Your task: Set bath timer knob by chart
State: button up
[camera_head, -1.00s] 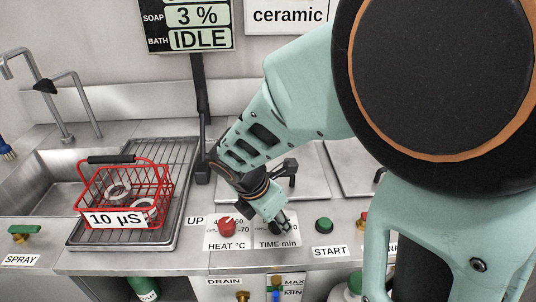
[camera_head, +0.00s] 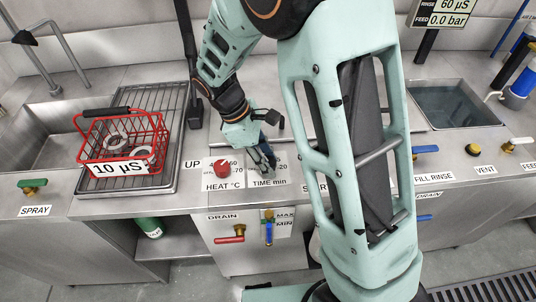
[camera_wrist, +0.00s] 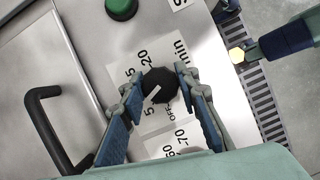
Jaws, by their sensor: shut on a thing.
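The black timer knob (camera_wrist: 159,86) sits on the white TIME min plate (camera_wrist: 132,40) in the wrist view. Its white pointer line slants toward the lower left, near the mark 5. OFF, 15 and 20 also show around it; other marks may be covered. My gripper (camera_wrist: 161,85) is shut on the knob, one finger on each side. In the head view my gripper (camera_head: 266,163) comes down over the TIME min plate (camera_head: 268,182) and hides the knob. No chart shows now.
The red HEAT knob (camera_head: 222,168) stands close left of my gripper. The green START button (camera_wrist: 121,7) and a black handle (camera_wrist: 55,125) show in the wrist view. A red basket (camera_head: 122,140) stands on the rack at left. A water-filled basin (camera_head: 450,105) is at right.

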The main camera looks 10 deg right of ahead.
jog(key=m+g+p, duration=0.1)
jog(key=m, duration=0.2)
jog(key=m+g+y+p, duration=0.1)
jog(key=m, duration=0.2)
jog(key=shift+p, duration=0.3)
jog(key=m+y, duration=0.1)
jog(key=m, duration=0.2)
jog(key=m+g+y+p, duration=0.1)
jog(key=m, duration=0.2)
jog(key=shift+m, duration=0.3)
jog(key=o, duration=1.2)
jog(key=shift+c, duration=0.2)
jog(key=v, duration=1.2)
jog(key=shift+w+d, duration=0.15)
jog(key=shift+w, duration=0.1)
